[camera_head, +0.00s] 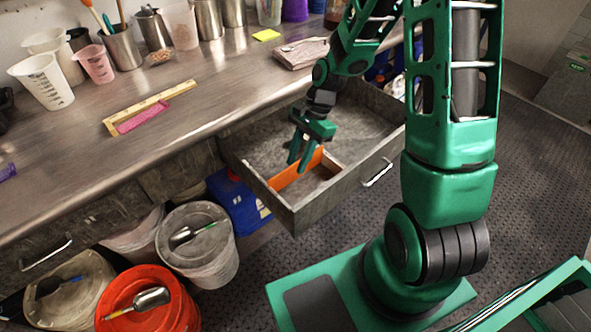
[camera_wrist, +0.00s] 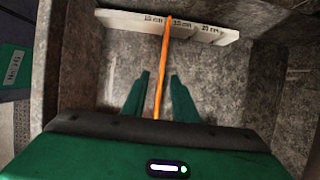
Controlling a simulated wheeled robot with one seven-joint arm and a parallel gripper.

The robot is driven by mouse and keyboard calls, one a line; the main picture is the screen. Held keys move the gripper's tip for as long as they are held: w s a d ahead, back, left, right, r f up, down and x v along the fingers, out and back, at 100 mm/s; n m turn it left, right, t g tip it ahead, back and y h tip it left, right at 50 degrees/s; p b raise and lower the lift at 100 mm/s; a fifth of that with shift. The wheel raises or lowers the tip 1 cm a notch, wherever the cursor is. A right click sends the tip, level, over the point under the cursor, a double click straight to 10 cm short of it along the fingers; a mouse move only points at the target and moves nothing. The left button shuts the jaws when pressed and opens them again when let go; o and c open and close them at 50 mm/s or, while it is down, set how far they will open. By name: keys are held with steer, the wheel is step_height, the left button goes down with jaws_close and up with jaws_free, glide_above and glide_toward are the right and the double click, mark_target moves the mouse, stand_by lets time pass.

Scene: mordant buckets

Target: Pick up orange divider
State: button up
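The orange divider (camera_head: 286,177) stands on edge inside the open grey drawer (camera_head: 292,215), near its front left part. In the wrist view the divider (camera_wrist: 164,60) is a thin orange strip seen from above, running between my two fingers. My green gripper (camera_head: 300,160) is over the divider, pointing down. In the wrist view my gripper (camera_wrist: 160,78) is open, with one finger on each side of the strip and gaps between. How far the fingertips reach down beside the divider is hard to tell.
A pale strip with centimetre marks (camera_wrist: 205,29) lies across the divider's far end in the wrist view. The drawer's walls surround my gripper closely. Buckets, one orange-red (camera_head: 150,305), stand below left. The metal counter (camera_head: 195,120) holds cups and a ruler.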

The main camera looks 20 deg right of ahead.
mark_target(289, 183)
steer(key=shift+x, duration=2.7)
steer(key=shift+w+d, duration=0.1)
steer(key=shift+d, duration=0.05)
jaws_close()
